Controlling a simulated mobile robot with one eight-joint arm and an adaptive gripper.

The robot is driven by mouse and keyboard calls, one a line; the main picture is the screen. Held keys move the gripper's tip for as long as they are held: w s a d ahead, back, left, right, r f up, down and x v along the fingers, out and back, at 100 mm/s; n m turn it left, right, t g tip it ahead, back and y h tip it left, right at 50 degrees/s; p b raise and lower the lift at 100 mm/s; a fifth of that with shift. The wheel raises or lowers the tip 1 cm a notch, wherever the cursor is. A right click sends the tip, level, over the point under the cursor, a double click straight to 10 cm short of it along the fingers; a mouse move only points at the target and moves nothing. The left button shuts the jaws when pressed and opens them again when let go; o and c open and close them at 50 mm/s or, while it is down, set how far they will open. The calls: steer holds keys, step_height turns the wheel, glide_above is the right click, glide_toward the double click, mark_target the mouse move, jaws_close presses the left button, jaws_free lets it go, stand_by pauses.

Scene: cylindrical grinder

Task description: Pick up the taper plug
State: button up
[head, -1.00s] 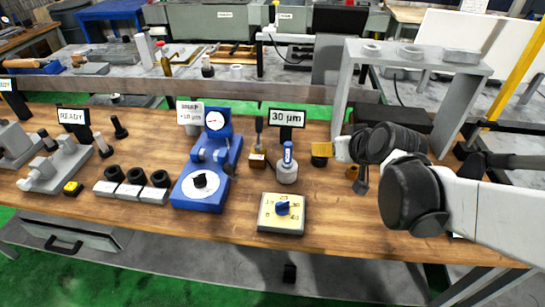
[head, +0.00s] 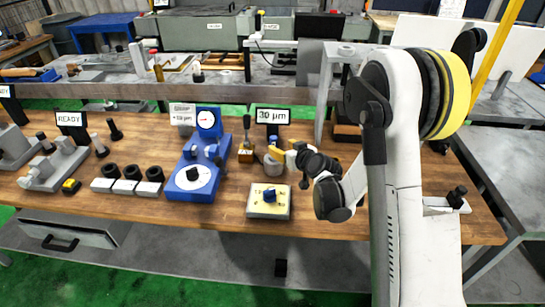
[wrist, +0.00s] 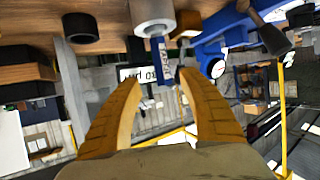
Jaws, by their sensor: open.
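The taper plug shows in the wrist view as a blue handle with a white label (wrist: 162,62). It stands in a grey cylindrical holder, which shows in the wrist view (wrist: 152,14) and in the head view (head: 272,169). My gripper (head: 279,150) is at the holder's upper right in the head view, where it hides most of the plug. In the wrist view my yellow fingers (wrist: 159,80) are open, and the handle's end lies between their tips in the picture. I cannot tell whether they touch it.
A 30 µm sign (head: 272,116) stands behind the holder. A blue gauge stand (head: 190,183) is to the left, with a small wooden block (head: 246,155) between. A black ring (wrist: 80,26) shows in the wrist view.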

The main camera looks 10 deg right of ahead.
mark_target(275, 144)
steer(key=b+x, duration=0.2)
steer(key=x, duration=0.4)
steer(key=shift+w+a+f, duration=0.15)
steer(key=shift+w+a, duration=0.1)
steer(key=shift+c, duration=0.8)
steer(key=shift+s, duration=0.1)
jaws_close()
